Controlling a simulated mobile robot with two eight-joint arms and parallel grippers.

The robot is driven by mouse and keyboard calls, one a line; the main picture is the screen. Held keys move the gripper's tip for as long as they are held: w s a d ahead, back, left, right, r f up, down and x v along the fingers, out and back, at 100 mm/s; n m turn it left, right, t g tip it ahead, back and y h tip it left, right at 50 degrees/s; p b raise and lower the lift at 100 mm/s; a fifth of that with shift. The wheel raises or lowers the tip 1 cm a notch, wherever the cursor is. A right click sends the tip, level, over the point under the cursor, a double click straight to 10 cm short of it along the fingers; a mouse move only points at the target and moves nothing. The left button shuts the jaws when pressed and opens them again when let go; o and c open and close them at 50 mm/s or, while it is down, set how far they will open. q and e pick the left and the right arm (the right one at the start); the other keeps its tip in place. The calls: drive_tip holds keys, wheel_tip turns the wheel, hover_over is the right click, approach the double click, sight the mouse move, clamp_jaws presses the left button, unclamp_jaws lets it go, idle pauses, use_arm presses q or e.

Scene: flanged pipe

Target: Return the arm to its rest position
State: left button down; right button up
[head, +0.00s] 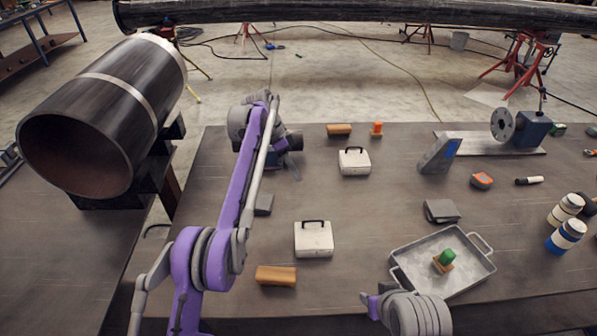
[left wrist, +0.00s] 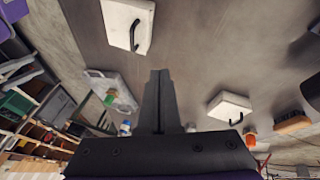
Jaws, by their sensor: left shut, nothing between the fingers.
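My left arm (head: 232,185) reaches up from the bottom left of the head view over the table. Its gripper (head: 292,152) is at the far end, above the table's back left part, small and partly hidden by the wrist. In the left wrist view the two dark fingers (left wrist: 160,82) are together with nothing between them. No object is touching them in that view.
Two white cases (head: 314,239) (head: 354,162) with black handles, a wooden-backed brush (head: 276,276) and a metal tray (head: 400,280) stand on the table (head: 370,215). A large pipe (head: 100,115) is at the left. A flanged fixture (head: 503,125) is at the back right.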

use_arm(q)
drive_tip(key=shift+s+r, duration=0.1)
drive_tip(key=s+a+r+n+t+y, duration=0.1)
drive_tip(key=s+a+r+n+t, duration=0.1)
drive_tip(key=s+a+r+n, duration=0.4)
drive_tip(key=s+a+r+n+t+y, duration=0.15)
drive_tip(key=s+a, duration=0.25)
drive_tip(key=s, duration=0.4)
drive_tip(key=s+a+f+n+t+y, duration=0.1)
drive_tip(key=s+a+f+n+t, duration=0.1)
drive_tip(key=s, duration=0.9)
drive_tip(key=s+a+f+n+t+y, duration=0.1)
drive_tip(key=s+a+f+n+t, duration=0.2)
drive_tip(key=s+f, duration=0.6)
drive_tip(key=s+a+n, duration=0.2)
drive_tip(key=a, duration=0.1)
drive_tip(key=shift+a+f, duration=0.25)
drive_tip(key=shift+a, duration=0.15)
